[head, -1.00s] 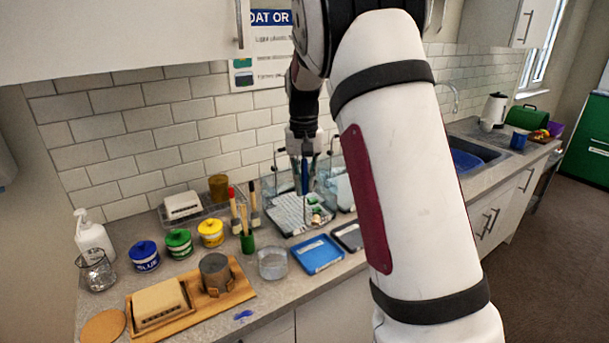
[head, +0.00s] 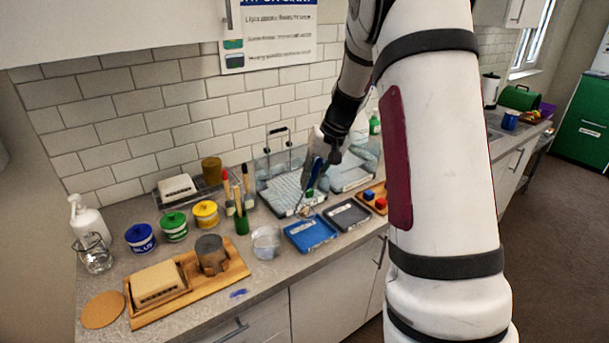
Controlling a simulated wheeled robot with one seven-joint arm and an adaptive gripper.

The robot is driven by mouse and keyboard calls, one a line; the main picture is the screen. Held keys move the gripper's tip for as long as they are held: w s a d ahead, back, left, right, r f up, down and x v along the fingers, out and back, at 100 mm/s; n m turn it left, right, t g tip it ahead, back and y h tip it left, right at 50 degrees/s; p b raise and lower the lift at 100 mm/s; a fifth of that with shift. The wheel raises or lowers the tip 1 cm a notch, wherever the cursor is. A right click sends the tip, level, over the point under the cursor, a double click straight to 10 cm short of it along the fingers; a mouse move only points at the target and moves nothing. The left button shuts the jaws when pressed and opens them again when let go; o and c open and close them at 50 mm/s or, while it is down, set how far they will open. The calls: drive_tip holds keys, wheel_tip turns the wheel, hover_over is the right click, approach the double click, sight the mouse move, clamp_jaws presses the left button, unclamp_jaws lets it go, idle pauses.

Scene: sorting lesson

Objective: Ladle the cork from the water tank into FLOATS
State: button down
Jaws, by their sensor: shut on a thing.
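My gripper (head: 322,160) points down over the front right part of the clear water tank (head: 262,168). The ladle's bowl is too small to make out. A small tan and green patch shows below the handle; I cannot tell whether the cork is there. The blue tray (head: 311,235) lies in front of the tank with a white label too small to read. A dark grey tray (head: 348,215) lies right of it.
A wooden tray (head: 372,197) with red and blue blocks lies right. A wooden board (head: 228,277) carries a grey mug (head: 211,255). Blue, green and yellow pots stand left.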

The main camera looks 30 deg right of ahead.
drive_tip(key=shift+s+d+f+t+y+b, duration=1.05)
drive_tip(key=shift+f+t+y+b, duration=0.8)
drive_tip(key=shift+f+b, duration=0.45)
drive_tip(key=shift+s+d+f+t+y+b, duration=1)
drive_tip(key=shift+f+t+y+b, duration=0.9)
drive_tip(key=shift+f, duration=0.55)
drive_tip(key=shift+s+d+f+t+y+b, duration=1.05)
drive_tip(key=shift+f+t+y+b, duration=0.75)
drive_tip(key=shift+f+b, duration=0.6)
drive_tip(key=shift+w+d+y, duration=0.15)
drive_tip(key=shift+y, duration=0.1)
wheel_tip(320, 180, up, 7)
drive_tip(key=p, duration=0.3)
drive_tip(key=shift+p, duration=0.35)
